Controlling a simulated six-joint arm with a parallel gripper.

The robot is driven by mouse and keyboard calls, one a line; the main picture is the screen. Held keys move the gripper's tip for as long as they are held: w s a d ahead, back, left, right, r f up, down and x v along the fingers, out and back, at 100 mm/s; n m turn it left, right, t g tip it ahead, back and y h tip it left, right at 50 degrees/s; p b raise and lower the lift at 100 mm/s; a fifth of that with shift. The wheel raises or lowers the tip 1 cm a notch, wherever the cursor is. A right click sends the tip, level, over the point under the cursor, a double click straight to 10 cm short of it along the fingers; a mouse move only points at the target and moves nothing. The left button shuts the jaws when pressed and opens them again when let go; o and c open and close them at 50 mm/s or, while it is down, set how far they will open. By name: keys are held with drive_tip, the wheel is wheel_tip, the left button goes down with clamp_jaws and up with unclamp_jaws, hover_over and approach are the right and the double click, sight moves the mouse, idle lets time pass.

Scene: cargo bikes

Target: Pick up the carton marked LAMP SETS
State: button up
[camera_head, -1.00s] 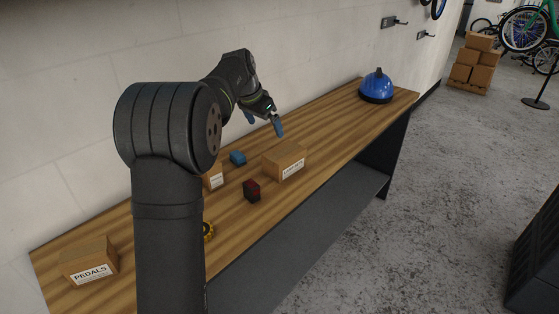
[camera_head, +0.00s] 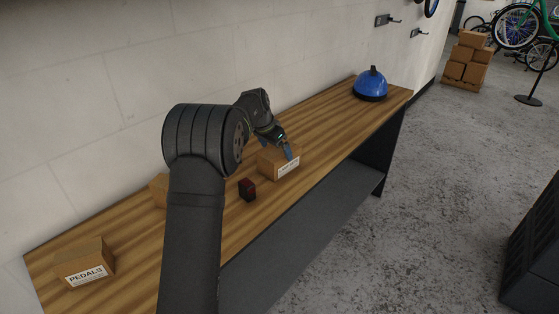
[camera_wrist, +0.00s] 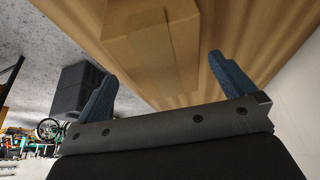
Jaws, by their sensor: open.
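The carton (camera_head: 266,165) stands on the wooden bench with a white label on its front, partly covered by my finger; the visible print is small and hard to read in full. My gripper (camera_head: 287,153) is open and over this carton, one blue finger in front of its upper part. In the wrist view the brown carton (camera_wrist: 152,45), with a tape strip, lies ahead of and between the open blue fingers of my gripper (camera_wrist: 166,85). Bare space shows on both sides. I cannot tell whether a finger touches it.
On the bench (camera_head: 330,132), a dark red block (camera_head: 247,190) stands just left of the carton. A carton marked PEDALS (camera_head: 85,264) is at the near left. Another carton (camera_head: 158,188) is partly behind my arm. A blue helmet (camera_head: 370,86) sits at the far end. The wall runs behind.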

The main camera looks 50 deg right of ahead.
sight(278, 151)
drive_tip(key=x, duration=0.5)
drive_tip(key=shift+w+d, duration=0.1)
drive_tip(key=shift+d, duration=0.1)
drive_tip(key=shift+r, duration=0.1)
drive_tip(key=c, duration=1.1)
drive_tip(key=shift+c, duration=0.2)
